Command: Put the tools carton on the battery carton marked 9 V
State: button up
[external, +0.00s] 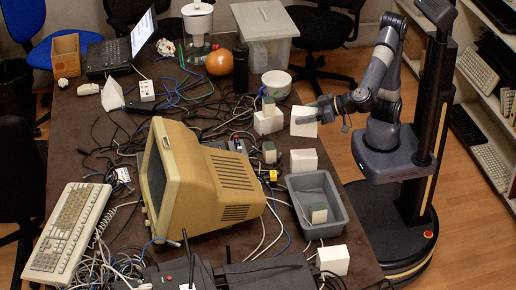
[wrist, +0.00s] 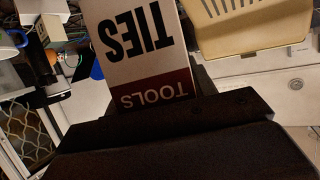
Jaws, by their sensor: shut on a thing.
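My gripper (external: 326,110) is shut on the tools carton (external: 304,122), a white box held at the right side of the table. In the wrist view the tools carton (wrist: 140,45) fills the upper middle. It has a dark red band reading TOOLS and large black letters TIES, both upside down. Its lower end is hidden by the dark gripper. Other white cartons stand along the table's right side: one by the tray (external: 303,161), one behind (external: 267,122), one in front (external: 333,260). Their print is too small to read, so I cannot tell which is marked 9 V.
A grey tray (external: 290,199) holds a grey-green box (external: 318,213). Similar small boxes stand at the middle (external: 269,153) and on the rear white carton (external: 268,106).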

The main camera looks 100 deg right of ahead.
jog(key=shift+s+d+f, duration=0.2)
jog(key=shift+s+d, duration=0.05)
jog(key=shift+d, duration=0.15)
notch_tip(320, 180, down, 10)
jog(key=shift+d+r+b, duration=0.1)
jog(key=shift+b, duration=0.3)
jog(key=shift+b, duration=0.35)
jog(key=o, duration=1.1)
jog(key=shift+s+r+p, duration=0.1)
jog(key=shift+r+p, duration=0.05)
jog(key=shift+p, duration=0.4)
jog(key=b+v, duration=0.1)
jog(key=v, duration=1.1)
jog(key=shift+f, duration=0.2)
jog(key=shift+o, duration=0.4)
